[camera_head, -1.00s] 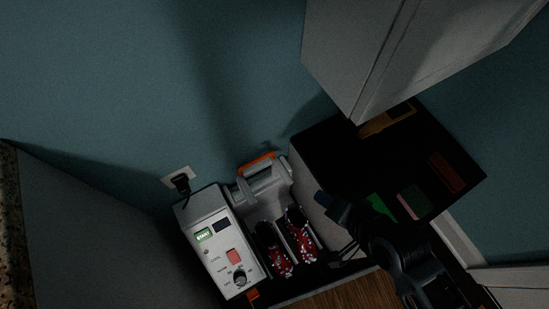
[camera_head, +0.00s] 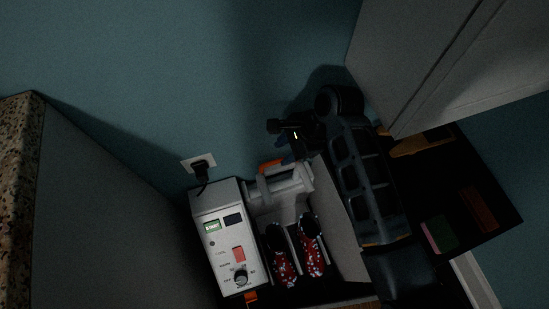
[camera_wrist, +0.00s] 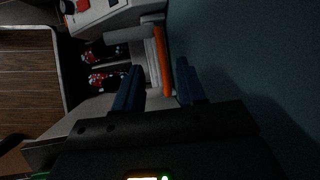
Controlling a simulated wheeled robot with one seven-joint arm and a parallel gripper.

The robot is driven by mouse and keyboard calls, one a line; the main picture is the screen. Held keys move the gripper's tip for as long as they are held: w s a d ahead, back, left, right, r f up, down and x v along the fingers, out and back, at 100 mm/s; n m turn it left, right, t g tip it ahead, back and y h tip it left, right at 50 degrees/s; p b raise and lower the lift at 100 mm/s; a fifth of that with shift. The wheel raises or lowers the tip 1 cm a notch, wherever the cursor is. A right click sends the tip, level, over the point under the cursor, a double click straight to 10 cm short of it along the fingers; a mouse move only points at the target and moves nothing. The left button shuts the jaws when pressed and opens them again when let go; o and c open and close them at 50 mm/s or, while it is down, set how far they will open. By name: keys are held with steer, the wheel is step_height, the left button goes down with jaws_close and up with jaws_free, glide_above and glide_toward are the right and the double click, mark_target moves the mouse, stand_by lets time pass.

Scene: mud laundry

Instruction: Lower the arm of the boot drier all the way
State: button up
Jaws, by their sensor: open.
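The boot drier (camera_head: 216,240) stands against the wall, a pale grey unit with a control panel, buttons and a knob. Its grey arm (camera_head: 278,187) with an orange handle (camera_head: 270,165) is raised at the back, above a bay holding two red patterned shoes (camera_head: 283,262). My gripper (camera_head: 287,155) is open at the handle, partly hidden by my own arm. In the wrist view, my gripper (camera_wrist: 159,66) has its two blue fingers on either side of the orange handle (camera_wrist: 162,60). I cannot tell whether they touch it.
A wall socket with a plug (camera_head: 200,168) is behind the drier. A grey cabinet (camera_head: 440,60) hangs at the upper right. A dark surface (camera_head: 465,185) with coloured flat items lies at the right. A grey panel with a speckled top (camera_head: 18,130) is at the left.

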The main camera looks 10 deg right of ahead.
mark_target(270, 162)
steer(key=b+x, duration=0.1)
steer(key=x, duration=0.6)
steer(key=shift+w+a, duration=0.1)
steer(key=shift+a, duration=0.05)
jaws_close()
stand_by(0.5)
